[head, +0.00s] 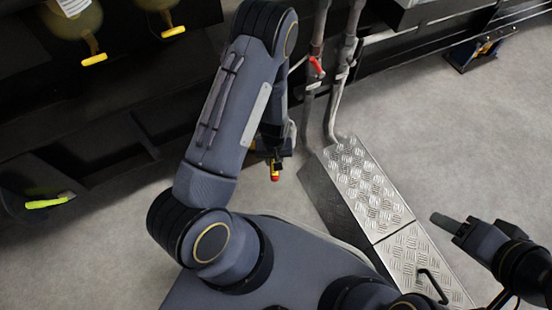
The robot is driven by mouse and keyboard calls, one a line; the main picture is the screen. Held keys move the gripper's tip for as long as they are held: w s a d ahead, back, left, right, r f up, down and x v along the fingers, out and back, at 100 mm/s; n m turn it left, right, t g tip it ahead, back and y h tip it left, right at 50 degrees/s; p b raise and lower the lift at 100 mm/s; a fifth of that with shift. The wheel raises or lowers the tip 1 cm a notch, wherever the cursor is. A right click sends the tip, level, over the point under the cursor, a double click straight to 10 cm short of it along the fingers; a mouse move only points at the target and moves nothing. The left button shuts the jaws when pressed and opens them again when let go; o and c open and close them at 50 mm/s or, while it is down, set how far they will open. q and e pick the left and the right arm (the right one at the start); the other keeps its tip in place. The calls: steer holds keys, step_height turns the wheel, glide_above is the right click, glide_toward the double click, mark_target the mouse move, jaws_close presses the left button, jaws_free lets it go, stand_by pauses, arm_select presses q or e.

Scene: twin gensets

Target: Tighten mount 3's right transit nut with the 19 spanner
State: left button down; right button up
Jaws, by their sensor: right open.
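My right gripper (450,224) is at the right, above the tread-plate cover. It is open, and I see nothing between its fingers. My left arm rises through the middle and bends down at its elbow. Its far end is mostly hidden behind the arm, so I cannot make out the left gripper's fingers. Below that end is a small yellow piece with a red tip (275,172), beside a partly hidden orange and dark part that may be a mount. I cannot make out the 19 spanner or the transit nut.
A tread-plate cover (365,190) runs across the floor, with a thin black bent piece (433,285) over it. Grey pipes (340,85) with a red lever (316,66) rise behind. Another mount (485,46) stands at the upper right. Yellow-handled valves (94,59) hang upper left.

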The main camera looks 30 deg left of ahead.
arm_select(q)
steer(key=shift+s+a+m, duration=0.3)
steer(key=shift+a+m, duration=0.1)
steer(key=shift+a, duration=0.25)
steer(key=shift+s+a+m, duration=0.25)
steer(key=shift+a+m, duration=0.15)
steer(key=shift+a, duration=0.2)
steer(key=shift+s+a+m, duration=0.2)
steer(key=shift+a+m, duration=0.2)
steer(key=shift+a, duration=0.3)
steer(key=shift+s+a+m, duration=0.15)
steer(key=shift+a+m, duration=0.25)
steer(key=shift+a, duration=0.25)
steer(key=shift+s+a+m+b, duration=0.2)
steer(key=shift+a+m+b, duration=0.15)
steer(key=shift+a+m, duration=0.85)
steer(key=shift+a, duration=0.15)
